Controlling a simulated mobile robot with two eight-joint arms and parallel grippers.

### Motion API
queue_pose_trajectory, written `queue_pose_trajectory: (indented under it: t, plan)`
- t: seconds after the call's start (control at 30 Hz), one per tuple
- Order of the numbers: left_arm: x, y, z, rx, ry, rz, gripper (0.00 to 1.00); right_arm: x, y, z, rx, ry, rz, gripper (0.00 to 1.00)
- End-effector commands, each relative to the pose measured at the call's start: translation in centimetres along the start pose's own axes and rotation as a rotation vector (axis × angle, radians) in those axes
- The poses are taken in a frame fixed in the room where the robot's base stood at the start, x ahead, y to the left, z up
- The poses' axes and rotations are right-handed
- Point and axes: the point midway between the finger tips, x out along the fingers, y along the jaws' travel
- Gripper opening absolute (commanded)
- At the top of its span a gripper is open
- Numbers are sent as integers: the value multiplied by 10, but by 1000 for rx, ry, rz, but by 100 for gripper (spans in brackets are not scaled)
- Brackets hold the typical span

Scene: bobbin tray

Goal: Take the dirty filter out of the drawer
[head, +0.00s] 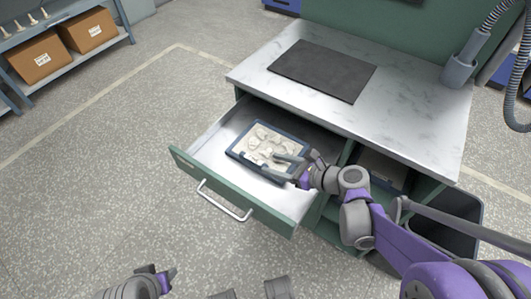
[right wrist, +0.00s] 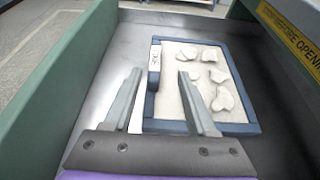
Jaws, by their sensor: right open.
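The dirty filter (head: 240,155) is a blue-framed panel with a pale face and several grey-white lumps on it. It lies flat in the open drawer (head: 205,150); it also shows in the right wrist view (right wrist: 250,90), with a labelled tab (right wrist: 154,66) on its left side. My right gripper (head: 284,168) is open at the filter's right end in the head view. In the right wrist view its fingers (right wrist: 157,85) point over the filter's left side, with the tab between them; contact cannot be told. My left gripper (head: 160,278) is at the bottom left, away from the drawer, its jaws unclear.
The drawer's green front has a metal handle (head: 222,203). The bench top (head: 400,110) above carries a dark mat (head: 322,70). An open compartment (head: 385,170) is right of the drawer. A shelf with cardboard boxes (head: 40,58) stands far left; the floor between is clear.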

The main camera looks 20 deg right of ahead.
Motion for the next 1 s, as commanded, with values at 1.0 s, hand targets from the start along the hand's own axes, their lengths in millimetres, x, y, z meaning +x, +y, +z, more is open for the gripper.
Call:
queue_pose_trajectory:
  t: [1.0]
  plan:
    - [22,0,7,0,-8,0,47,79,9,1,-5,3,0,41]
